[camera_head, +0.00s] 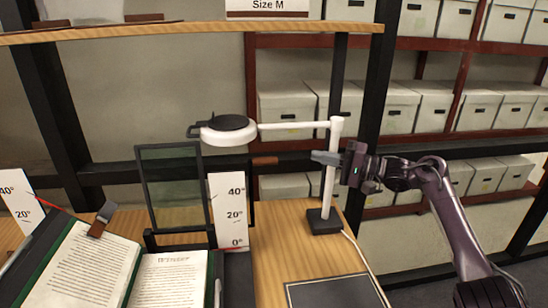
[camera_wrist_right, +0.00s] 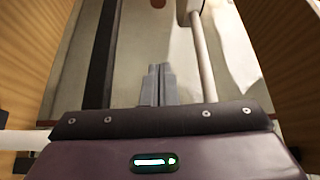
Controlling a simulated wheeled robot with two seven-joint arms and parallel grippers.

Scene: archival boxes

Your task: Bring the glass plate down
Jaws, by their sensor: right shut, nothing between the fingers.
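The glass plate (camera_head: 174,190) is a tinted pane in a thin dark frame. It stands upright, slightly tilted, behind the open book in the head view. A wooden handle (camera_head: 264,161) sticks out right of the plate, level with my right gripper; what it belongs to is unclear. My right gripper (camera_head: 314,157) is shut and empty, pointing left beside the lamp's white post, apart from the plate and handle. In the wrist view its fingertips (camera_wrist_right: 158,69) are together, and a small brown end (camera_wrist_right: 158,3) shows at the top edge. My left gripper is not in view.
A white lamp (camera_head: 228,130) on a post with a dark base (camera_head: 324,221) stands by my right gripper. An open book (camera_head: 80,268), an angle scale (camera_head: 229,212) and a dark mat (camera_head: 336,293) are in front. A wooden shelf (camera_head: 200,31) hangs above.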

